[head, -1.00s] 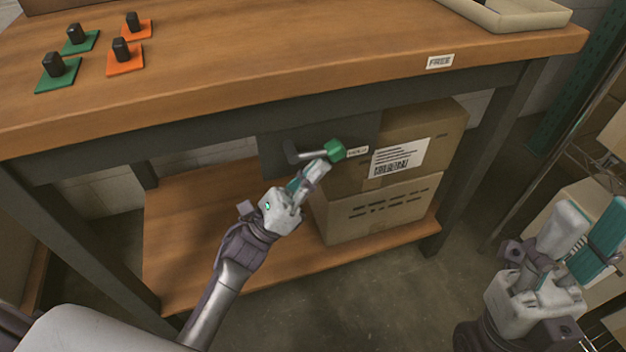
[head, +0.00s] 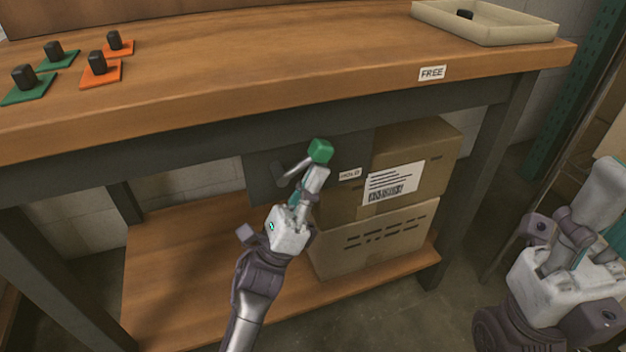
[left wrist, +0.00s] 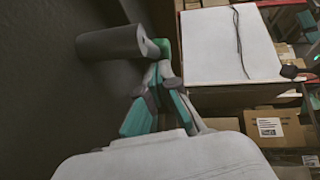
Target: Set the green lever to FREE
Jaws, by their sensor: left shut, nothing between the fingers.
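The green lever has a green block knob (head: 320,150) on a grey arm that runs from a dark pivot (head: 280,171) on a panel under the bench. The arm points up and right, above the HOLD label (head: 349,174). The FREE label (head: 432,73) is on the bench's front edge, higher and further right. My left gripper (head: 317,176) is shut and empty, its fingertips just below the knob; whether they touch it is unclear. In the left wrist view the knob (left wrist: 162,48) shows behind the fingers. My right gripper (head: 592,215) is at the right, its fingers overlapping.
Stacked cardboard boxes (head: 416,158) stand on the lower shelf (head: 190,262), right of the lever. On the bench top are green and orange squares with black pegs at the left and a pale tray (head: 484,36) at the back right. A bench leg stands right of the boxes.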

